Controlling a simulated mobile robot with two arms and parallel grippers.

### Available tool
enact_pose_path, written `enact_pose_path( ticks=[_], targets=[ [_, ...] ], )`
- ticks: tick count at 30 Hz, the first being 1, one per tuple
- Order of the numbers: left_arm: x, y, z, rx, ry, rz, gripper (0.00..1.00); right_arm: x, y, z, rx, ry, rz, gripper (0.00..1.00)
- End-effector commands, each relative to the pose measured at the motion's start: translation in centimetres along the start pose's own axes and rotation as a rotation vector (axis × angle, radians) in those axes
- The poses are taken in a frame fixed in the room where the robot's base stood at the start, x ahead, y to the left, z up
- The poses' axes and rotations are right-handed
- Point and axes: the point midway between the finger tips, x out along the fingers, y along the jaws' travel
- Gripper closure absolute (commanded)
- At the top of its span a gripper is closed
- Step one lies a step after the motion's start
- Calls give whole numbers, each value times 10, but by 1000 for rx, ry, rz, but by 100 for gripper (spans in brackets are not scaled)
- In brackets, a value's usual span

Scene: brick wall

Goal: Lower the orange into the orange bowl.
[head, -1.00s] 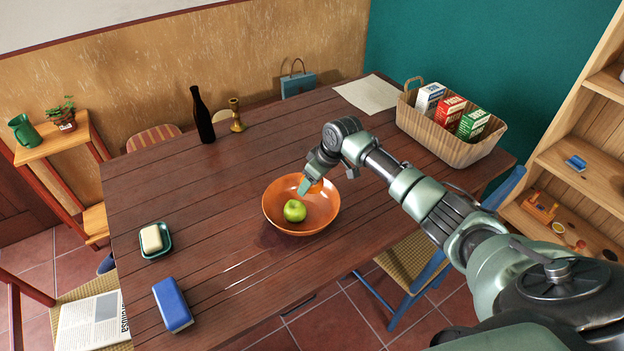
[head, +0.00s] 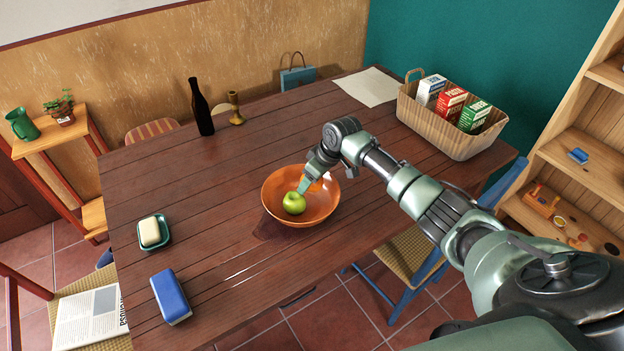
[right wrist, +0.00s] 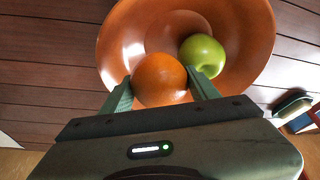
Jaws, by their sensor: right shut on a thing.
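The orange bowl (head: 328,205) stands on the wooden table and holds a green apple (head: 294,203). In the right wrist view the bowl (right wrist: 118,48) fills the upper middle, with the apple (right wrist: 202,56) to the right of the orange. My right gripper (right wrist: 160,82) is shut on the orange (right wrist: 158,78), one finger on each side. In the head view my right gripper (head: 306,185) is over the bowl, at its inner area, and mostly hides the orange. I cannot tell whether the orange touches the bowl. My left gripper is not in view.
A dark bottle (head: 201,108) and a brass candlestick (head: 236,110) stand at the back. A wicker basket with cartons (head: 450,135) is at the back right. The table around the bowl is clear.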

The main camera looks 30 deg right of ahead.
Motion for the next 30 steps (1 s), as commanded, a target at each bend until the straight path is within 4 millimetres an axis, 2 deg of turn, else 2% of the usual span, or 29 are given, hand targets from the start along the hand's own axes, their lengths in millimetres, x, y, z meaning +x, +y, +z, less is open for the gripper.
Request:
enact_pose_path(
  ticks=[1, 10, 11, 13, 23, 26, 30],
  targets=[
    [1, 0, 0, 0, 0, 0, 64, 6, -3, 7, -2, -16, -4, 87],
    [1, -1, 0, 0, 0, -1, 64, 8, -4, 9, -3, -21, -6, 87],
    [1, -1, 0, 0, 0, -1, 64, 8, -4, 9, -3, -22, -6, 34],
    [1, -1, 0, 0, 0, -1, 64, 8, -4, 9, -3, -22, -7, 15],
    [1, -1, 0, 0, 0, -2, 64, 5, -5, 10, -4, -23, -8, 14],
    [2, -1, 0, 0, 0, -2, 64, -6, -4, 9, -5, -20, -6, 14],
    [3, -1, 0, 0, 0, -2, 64, -34, -2, 6, -5, -11, -1, 14]
  ],
)
